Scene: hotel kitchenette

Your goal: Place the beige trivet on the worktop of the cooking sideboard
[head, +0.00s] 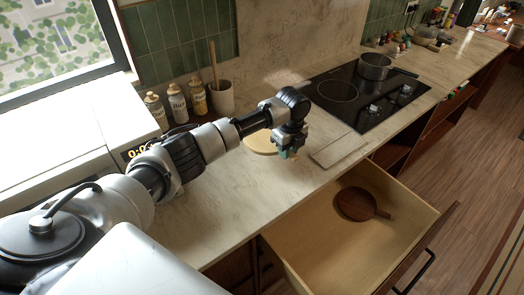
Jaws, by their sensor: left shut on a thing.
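The beige trivet (260,146) is a pale round disc in the head view. It is at the worktop (215,195), to the left of the cooktop, partly hidden behind my left arm and gripper. My left gripper (288,153) points down at the trivet's right edge and is shut on it. I cannot tell whether the trivet touches the worktop or is held just above it. My right gripper is not in view.
A black cooktop (352,105) with a pot (374,66) lies to the right. A utensil cup (221,98) and several bottles (177,103) stand at the back. Below, an open drawer (330,245) holds a brown wooden board (355,204). The front-left worktop is clear.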

